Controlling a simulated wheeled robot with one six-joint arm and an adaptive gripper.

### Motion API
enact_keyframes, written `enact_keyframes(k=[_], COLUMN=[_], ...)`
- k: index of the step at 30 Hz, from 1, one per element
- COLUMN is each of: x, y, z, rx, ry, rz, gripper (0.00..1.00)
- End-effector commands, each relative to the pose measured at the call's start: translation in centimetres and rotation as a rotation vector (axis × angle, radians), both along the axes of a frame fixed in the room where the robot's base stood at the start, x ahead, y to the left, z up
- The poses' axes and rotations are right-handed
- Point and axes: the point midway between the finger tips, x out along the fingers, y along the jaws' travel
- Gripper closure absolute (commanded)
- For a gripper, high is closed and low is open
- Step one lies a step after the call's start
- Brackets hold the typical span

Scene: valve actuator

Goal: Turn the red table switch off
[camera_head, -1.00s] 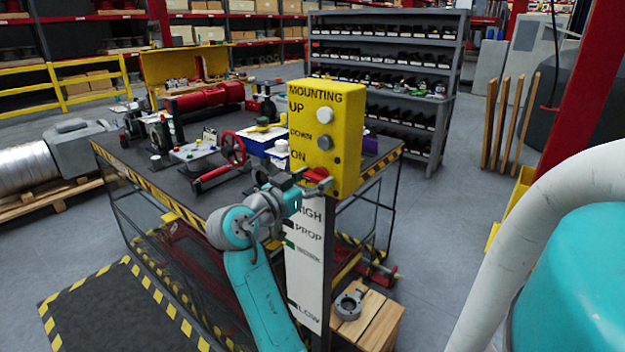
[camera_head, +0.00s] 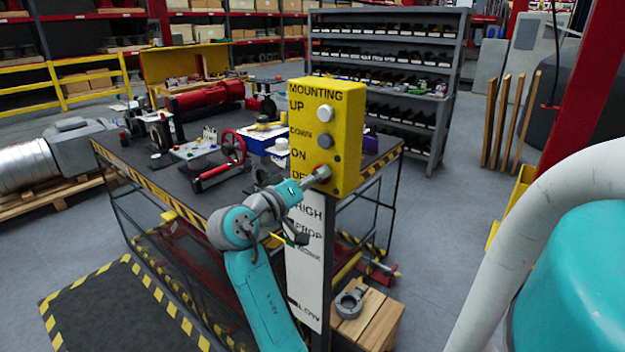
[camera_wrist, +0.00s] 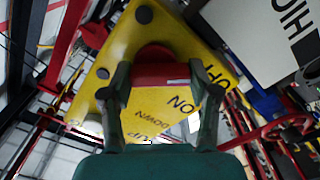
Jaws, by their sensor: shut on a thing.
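The red table switch (camera_wrist: 158,74) is on the lower front of the yellow control box (camera_head: 347,120), beside the ON and OFF lettering. In the wrist view its red handle lies between my two fingertips, with the round red base behind it. My gripper (camera_wrist: 161,82) is shut on this handle, one finger at each end of it in the picture. In the head view my gripper (camera_head: 318,175) reaches up to the box from the lower left and hides most of the switch. Only a little red (camera_head: 323,170) shows there.
A white button (camera_head: 325,113) and a grey button (camera_head: 324,141) sit above the switch. A white lettered panel (camera_head: 307,265) hangs below the box. The dark worktable (camera_head: 125,160) with a red handwheel (camera_head: 232,148) and other parts stands behind my arm.

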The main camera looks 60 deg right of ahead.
Motion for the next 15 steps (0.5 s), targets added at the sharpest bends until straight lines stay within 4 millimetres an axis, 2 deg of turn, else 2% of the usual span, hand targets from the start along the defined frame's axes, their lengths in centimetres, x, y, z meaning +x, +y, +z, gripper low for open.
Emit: enact_keyframes(k=[15], x=[0.01], y=[-0.06], z=[-0.01], rx=[0.012], ry=[0.053], rz=[0.001], gripper=[0.74])
